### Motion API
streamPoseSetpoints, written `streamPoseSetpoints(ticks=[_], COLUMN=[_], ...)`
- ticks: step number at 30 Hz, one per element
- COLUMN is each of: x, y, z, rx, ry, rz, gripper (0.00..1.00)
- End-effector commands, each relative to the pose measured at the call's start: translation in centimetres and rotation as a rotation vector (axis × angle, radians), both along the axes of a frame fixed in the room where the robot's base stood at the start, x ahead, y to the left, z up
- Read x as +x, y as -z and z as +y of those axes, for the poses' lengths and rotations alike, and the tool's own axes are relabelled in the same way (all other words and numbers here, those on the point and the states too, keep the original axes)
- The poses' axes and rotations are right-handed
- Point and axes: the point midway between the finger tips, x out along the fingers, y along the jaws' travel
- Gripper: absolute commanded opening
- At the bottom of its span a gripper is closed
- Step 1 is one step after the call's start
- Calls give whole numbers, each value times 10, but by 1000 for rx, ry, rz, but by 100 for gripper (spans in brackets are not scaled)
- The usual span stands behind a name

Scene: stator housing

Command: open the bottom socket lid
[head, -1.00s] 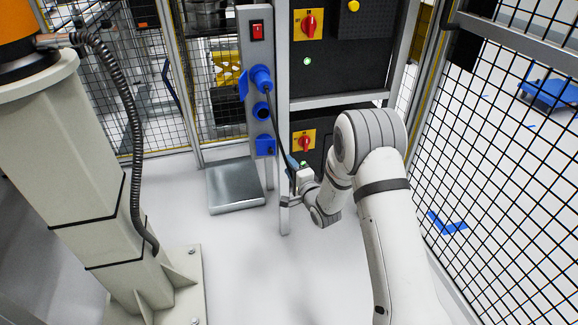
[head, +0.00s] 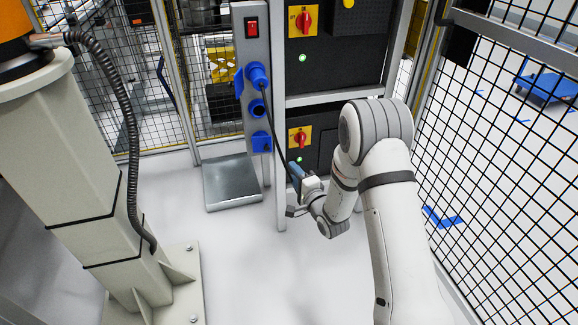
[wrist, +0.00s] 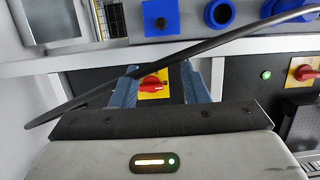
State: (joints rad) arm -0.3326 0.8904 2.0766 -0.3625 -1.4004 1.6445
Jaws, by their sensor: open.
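The bottom socket lid (head: 261,142) is a blue square flap, shut, low on the grey post. It also shows in the wrist view (wrist: 160,17) at the top, left of the open middle socket (wrist: 219,13). The middle socket (head: 257,109) shows a dark round opening in the head view. A blue plug (head: 257,75) with a black cable sits in the top socket. My gripper (wrist: 160,70) is open and empty, with its two blue fingers apart. In the head view my gripper (head: 294,171) is lower and to the right of the lid, not touching it.
The black cable (wrist: 215,42) crosses the wrist view in front of the post and across the fingers. A red switch on a yellow plate (wrist: 153,84) shows beyond the fingers. A metal platform (head: 231,183) stands on the floor left of the post. A mesh fence (head: 490,180) is at right.

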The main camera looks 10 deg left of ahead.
Motion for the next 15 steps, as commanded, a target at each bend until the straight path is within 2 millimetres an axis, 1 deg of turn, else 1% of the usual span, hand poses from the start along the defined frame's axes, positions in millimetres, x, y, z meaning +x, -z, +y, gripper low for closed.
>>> streamPoseSetpoints(ticks=[3, 6, 15], x=[-12, -18, -20], y=[-1, 0, 0], z=[-11, -15, -17], rx=[-1, -1, -1], ry=[0, 0, 0], rz=[2, 0, -1], gripper=[41, 41, 40])
